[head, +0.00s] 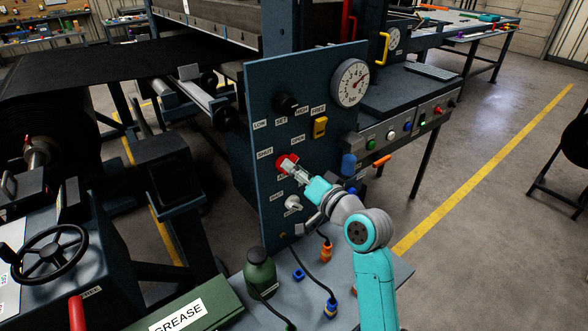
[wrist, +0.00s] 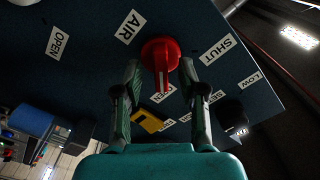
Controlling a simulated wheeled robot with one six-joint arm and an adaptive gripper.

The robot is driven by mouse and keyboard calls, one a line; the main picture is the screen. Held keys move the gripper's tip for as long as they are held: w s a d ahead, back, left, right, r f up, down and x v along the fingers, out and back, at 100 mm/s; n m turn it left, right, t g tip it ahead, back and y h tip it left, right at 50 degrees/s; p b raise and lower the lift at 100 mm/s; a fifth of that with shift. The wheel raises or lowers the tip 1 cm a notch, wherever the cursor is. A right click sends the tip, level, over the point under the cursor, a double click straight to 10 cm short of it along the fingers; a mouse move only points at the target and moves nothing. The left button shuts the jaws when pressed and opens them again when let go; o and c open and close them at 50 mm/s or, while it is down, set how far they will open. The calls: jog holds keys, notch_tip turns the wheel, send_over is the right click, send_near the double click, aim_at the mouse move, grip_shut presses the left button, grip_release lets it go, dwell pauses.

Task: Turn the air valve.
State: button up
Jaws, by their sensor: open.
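The air valve is a red round knob with a bar handle (wrist: 160,56) on a dark blue panel. In the wrist view its bar runs down from the knob's middle, with a SHUT label to the right, AIR to the upper left and an OPEN label just below. In the head view the red valve (head: 284,161) is partly hidden behind my gripper (head: 291,166). My gripper (wrist: 160,66) is open, its fingers on either side of the red handle in the wrist view, with gaps visible. I cannot tell whether the fingertips touch the knob.
The panel (head: 261,100) also bears a gauge (head: 350,83), a black knob (head: 287,104), a yellow switch (head: 320,127) and a pale knob (head: 293,202) below the valve. A button console (head: 405,126) stands to the right.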

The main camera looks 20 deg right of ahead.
jog(key=v, duration=1.1)
jog(key=s+a+f+g+h, duration=0.15)
jog(key=s+f+h, duration=0.45)
jog(key=s+f, duration=1.25)
jog(key=s+a+n, duration=0.3)
jog(key=s+n, duration=0.2)
jog(key=s, duration=1.8)
jog(key=shift+a+f+n+g, duration=0.15)
jog(key=shift+f+n+g, duration=0.15)
jog(key=shift+g, duration=0.15)
